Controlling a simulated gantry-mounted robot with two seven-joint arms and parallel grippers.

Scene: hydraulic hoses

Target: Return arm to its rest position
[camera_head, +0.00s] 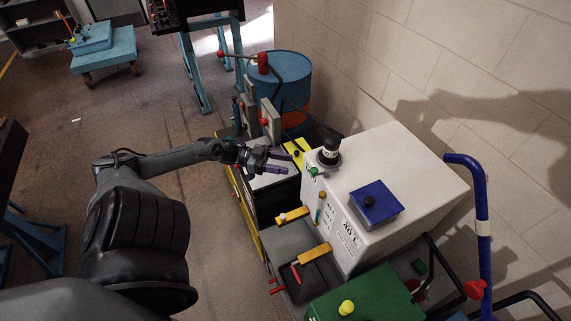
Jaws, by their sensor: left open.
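My left arm (180,158) comes in from the lower left and reaches to the middle of the view. Its left gripper (284,162) is open, with its dark fingers apart and nothing seen between them. It hangs over the hydraulic unit, just left of the white tank (418,180) and beside a yellow part (297,150). I cannot tell whether the fingers touch anything. My right gripper is not in view.
The white tank carries a black cap (329,150) and a blue block (376,203). A green box (370,300) and a blue pipe (484,230) stand at the lower right. A blue drum (280,75) stands behind. The floor (70,125) at left is mostly clear.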

